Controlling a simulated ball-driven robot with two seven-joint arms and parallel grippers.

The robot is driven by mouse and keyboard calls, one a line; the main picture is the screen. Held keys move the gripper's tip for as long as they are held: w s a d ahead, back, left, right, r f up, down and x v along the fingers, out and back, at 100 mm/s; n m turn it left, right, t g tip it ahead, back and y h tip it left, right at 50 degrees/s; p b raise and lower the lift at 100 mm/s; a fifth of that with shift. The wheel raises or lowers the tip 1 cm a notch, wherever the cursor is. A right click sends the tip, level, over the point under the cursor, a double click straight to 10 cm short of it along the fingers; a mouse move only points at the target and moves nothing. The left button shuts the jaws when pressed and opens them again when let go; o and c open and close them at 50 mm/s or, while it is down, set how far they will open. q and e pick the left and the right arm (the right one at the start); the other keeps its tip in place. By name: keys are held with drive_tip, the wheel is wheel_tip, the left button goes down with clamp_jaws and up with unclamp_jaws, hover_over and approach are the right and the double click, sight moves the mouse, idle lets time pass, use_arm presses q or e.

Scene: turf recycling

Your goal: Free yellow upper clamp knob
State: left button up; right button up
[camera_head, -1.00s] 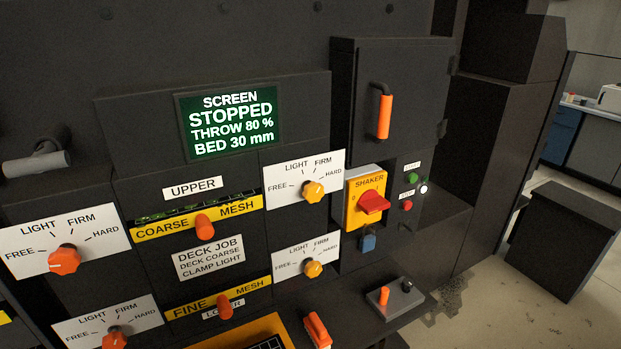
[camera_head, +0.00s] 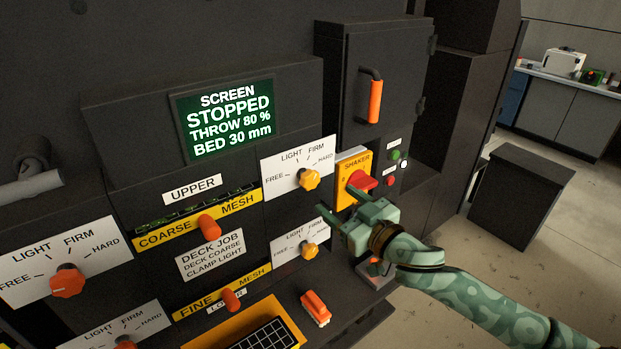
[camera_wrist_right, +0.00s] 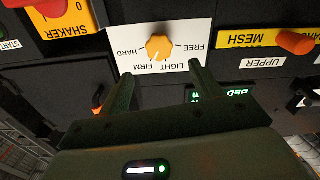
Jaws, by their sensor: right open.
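The yellow upper clamp knob (camera_head: 309,180) sits on a white dial plate (camera_head: 277,164) marked FREE, LIGHT, FIRM and HARD, right of the UPPER label. In the right wrist view the plate looks upside down, and the knob (camera_wrist_right: 159,48) has a pale mark that seems to point towards FIRM. My right gripper (camera_head: 332,206) is below and right of the knob, in front of the panel. Its fingers (camera_wrist_right: 162,76) are apart and empty, with the knob beyond their tips and not touched. My left gripper is not in view.
The red shaker switch (camera_head: 360,181) on its yellow plate is close above my right gripper. A lower yellow knob (camera_head: 309,251) is below it. Orange mesh handles (camera_head: 209,225) stick out to the left. A cabinet door has an orange handle (camera_head: 375,101).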

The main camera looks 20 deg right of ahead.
sight(312, 181)
drive_tip(key=x, duration=1)
drive_tip(key=shift+w+f, duration=0.1)
drive_tip(key=shift+w, duration=0.1)
drive_tip(key=c, duration=1)
